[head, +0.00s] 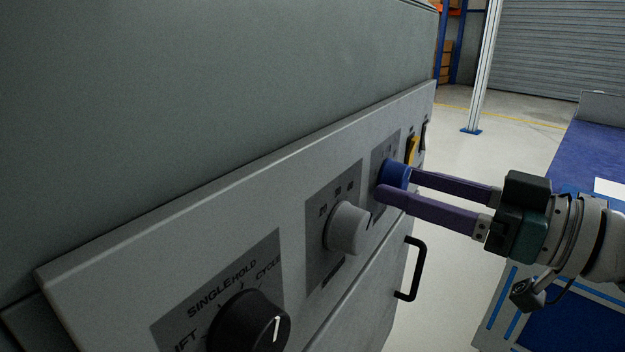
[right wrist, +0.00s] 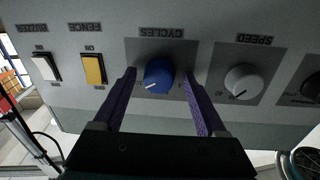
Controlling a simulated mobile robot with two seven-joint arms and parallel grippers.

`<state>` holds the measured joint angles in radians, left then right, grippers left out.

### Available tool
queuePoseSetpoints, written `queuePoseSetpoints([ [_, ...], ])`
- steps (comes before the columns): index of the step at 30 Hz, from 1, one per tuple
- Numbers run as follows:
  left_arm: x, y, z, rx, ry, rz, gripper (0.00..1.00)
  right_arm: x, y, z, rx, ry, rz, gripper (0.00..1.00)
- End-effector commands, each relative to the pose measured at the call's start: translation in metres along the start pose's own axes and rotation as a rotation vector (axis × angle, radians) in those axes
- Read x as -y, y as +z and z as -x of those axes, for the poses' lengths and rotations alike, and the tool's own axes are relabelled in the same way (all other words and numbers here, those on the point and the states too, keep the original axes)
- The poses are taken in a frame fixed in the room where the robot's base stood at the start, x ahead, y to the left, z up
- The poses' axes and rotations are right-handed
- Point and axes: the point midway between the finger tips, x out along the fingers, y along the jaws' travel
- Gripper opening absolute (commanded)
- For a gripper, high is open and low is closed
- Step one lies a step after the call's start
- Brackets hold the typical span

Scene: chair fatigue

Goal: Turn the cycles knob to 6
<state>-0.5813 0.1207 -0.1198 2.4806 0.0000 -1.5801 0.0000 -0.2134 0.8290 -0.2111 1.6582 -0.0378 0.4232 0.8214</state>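The blue cycles knob (head: 394,174) is on the sloped grey panel, near its far end. It also shows in the right wrist view (right wrist: 159,73), under the upside-down CYCLES label. Its white pointer mark faces lower left in that view; the scale numbers are too small or hidden to read. My right gripper (head: 395,182) is open, with its two purple fingers at the knob. In the right wrist view the fingertips (right wrist: 159,76) lie on either side of the knob, with a visible gap on both sides. My left gripper is not in view.
A white speed knob (head: 347,229) and a black mode knob (head: 248,322) sit nearer on the panel. A yellow switch (right wrist: 93,69) and a white switch (right wrist: 45,67) are beyond the cycles knob. A black handle (head: 413,268) sticks out below. A blue table (head: 596,150) stands at right.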

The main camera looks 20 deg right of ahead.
Motion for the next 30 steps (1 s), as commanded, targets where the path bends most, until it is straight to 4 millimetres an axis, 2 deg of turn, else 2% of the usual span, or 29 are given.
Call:
queuePoseSetpoints([
  [2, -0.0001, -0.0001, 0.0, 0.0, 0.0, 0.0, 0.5, 0.0, 0.0001, 0.0002, 0.0, 0.0, 0.0, 0.64],
  [19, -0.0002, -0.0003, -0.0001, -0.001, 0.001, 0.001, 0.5, 0.0, 0.0003, 0.0003, 0.0, 0.0, 0.0, 0.0],
  [30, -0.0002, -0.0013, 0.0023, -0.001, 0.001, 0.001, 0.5, -0.0006, -0.0002, 0.0003, -0.004, 0.001, 0.045, 0.0],
])
